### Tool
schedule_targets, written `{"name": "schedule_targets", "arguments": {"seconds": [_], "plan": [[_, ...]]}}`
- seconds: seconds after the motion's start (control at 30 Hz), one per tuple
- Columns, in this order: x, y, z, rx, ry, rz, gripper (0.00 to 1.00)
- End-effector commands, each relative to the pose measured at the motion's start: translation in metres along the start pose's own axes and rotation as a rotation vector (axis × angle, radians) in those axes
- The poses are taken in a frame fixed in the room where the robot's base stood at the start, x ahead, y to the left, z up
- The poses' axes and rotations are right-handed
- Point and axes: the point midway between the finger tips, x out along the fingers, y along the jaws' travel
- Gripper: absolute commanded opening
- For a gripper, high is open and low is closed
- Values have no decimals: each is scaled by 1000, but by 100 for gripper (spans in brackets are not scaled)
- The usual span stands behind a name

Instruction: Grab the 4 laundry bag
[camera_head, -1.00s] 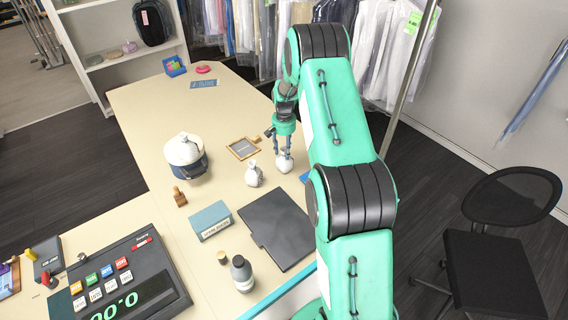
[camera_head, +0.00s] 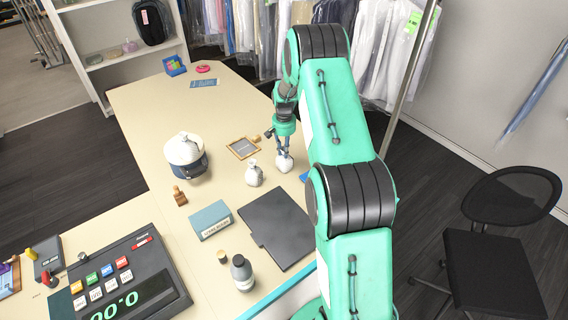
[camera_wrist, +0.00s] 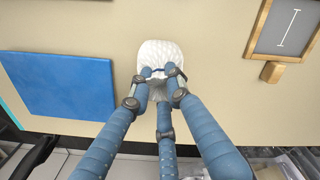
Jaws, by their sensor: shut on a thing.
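A small white textured bundle (camera_head: 284,164) stands on the beige counter near its right edge, under my gripper (camera_head: 284,151). In the wrist view, the rounded white bundle (camera_wrist: 160,54) shows a quilted surface, and my blue gripper fingers (camera_wrist: 160,75) are closed on its near side. I cannot read a number on it. A white vase-like bundle (camera_head: 254,174) with a narrow neck stands to its left. A larger white and dark blue rounded bag or pot (camera_head: 184,150) stands further left. No number shows on either.
A wooden-framed slate (camera_head: 243,148) lies behind the vase-like bundle. A black folder (camera_head: 275,228), teal box (camera_head: 211,220), grey bottle (camera_head: 242,272) and register (camera_head: 120,280) are nearer. A blue flat pad (camera_wrist: 58,85) lies beside the held bundle. Hanging garments (camera_head: 390,50) are behind.

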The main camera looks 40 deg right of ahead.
Motion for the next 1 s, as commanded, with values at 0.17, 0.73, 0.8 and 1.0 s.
{"name": "schedule_targets", "arguments": {"seconds": [0.17,0.73,0.8,1.0], "plan": [[-1,0,0,0,1,0,0],[-36,0,-1,0,4,-1,0],[-37,2,7,0,0,0,0],[-40,9,33,0,1,-1,0]]}}
